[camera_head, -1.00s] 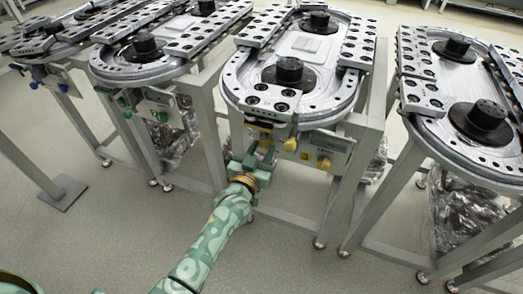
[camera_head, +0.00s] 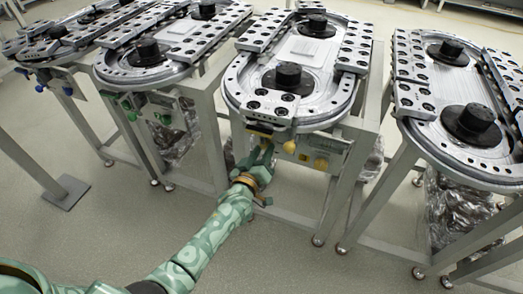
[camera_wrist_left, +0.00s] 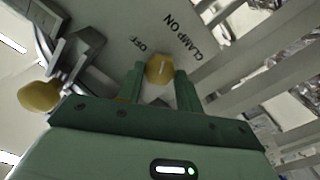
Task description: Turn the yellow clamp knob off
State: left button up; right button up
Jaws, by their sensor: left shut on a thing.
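The yellow clamp knob (camera_wrist_left: 160,70) is between the two green fingers of my left gripper (camera_wrist_left: 160,88) in the left wrist view. The gripper is shut on it. A pale line on the knob runs nearly up and down in that picture. The panel (camera_wrist_left: 115,25) behind it carries the printed words "OFF" and "CLAMP ON". In the head view my left gripper (camera_head: 261,153) is at the front of the middle ring track (camera_head: 240,95), just below its edge. There the gripper hides the held knob. My right gripper is not in view.
Another yellow knob (camera_wrist_left: 40,95) is at the left of the wrist view. In the head view, yellow knobs (camera_head: 289,146) and (camera_head: 321,164) are right of my gripper. Neighbouring ring tracks stand left and right on metal legs. The floor in front (camera_head: 330,265) is clear.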

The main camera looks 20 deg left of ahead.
pick_arm(q)
jog(key=n+p, duration=0.1)
jog(key=n, duration=0.4)
jog(key=shift+n, duration=0.3)
jog(key=n, duration=0.5)
jog(key=shift+n, duration=0.3)
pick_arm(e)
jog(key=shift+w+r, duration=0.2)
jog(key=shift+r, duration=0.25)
pick_arm(q)
jog(key=o, duration=1)
jog(key=shift+s, duration=0.15)
jog(key=shift+s+r, duration=0.1)
jog(key=shift+s, duration=0.25)
jog(key=s+p, duration=0.1)
jog(key=s, duration=0.4)
jog(key=s+p, duration=0.1)
jog(key=s, duration=0.4)
jog(key=s+p, duration=0.2)
jog(key=s, duration=0.3)
jog(key=shift+s+a, duration=0.2)
jog(key=shift+a, duration=0.1)
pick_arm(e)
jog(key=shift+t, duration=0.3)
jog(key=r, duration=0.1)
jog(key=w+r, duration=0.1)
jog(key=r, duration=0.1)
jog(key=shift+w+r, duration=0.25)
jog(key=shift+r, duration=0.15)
